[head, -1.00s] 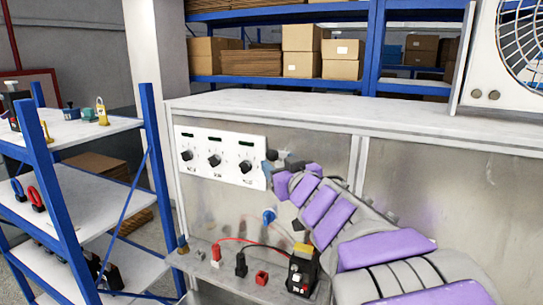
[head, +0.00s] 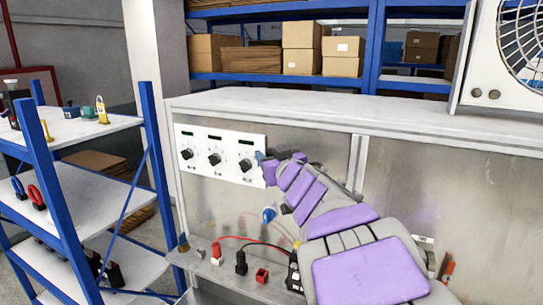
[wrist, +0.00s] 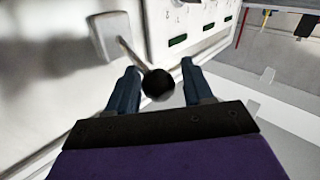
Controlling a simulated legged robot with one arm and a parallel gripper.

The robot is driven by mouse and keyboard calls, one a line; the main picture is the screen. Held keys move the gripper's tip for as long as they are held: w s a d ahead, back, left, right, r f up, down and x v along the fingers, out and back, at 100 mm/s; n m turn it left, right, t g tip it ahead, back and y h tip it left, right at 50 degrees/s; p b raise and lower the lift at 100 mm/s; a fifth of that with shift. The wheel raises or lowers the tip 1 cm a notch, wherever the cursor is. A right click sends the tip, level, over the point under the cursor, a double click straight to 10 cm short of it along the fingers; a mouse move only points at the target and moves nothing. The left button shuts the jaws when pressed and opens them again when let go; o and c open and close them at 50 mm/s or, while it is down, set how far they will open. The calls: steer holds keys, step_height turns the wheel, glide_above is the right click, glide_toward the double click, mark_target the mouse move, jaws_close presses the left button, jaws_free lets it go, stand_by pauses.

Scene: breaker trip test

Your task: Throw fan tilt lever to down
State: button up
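The lever shows in the wrist view as a thin metal rod (wrist: 130,49) with a black ball knob (wrist: 158,85), standing out from a light grey mounting block (wrist: 108,37). My gripper (wrist: 157,88) is open. Its two blue fingers stand on either side of the knob, with a visible gap at each side. In the head view my gripper (head: 264,160) is at the right end of the white dial panel (head: 220,153), and my arm and gripper hide the lever there.
Red and black leads, a red socket block (head: 262,276) and a partly hidden black device (head: 294,272) lie on the ledge below. A blue-framed shelf (head: 100,125) stands at the left. A fan unit (head: 520,45) sits on the cabinet top (head: 330,112) at the right.

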steer(key=shift+d, duration=0.1)
jaws_close()
steer(key=shift+f+b, duration=0.2)
steer(key=shift+b, duration=0.15)
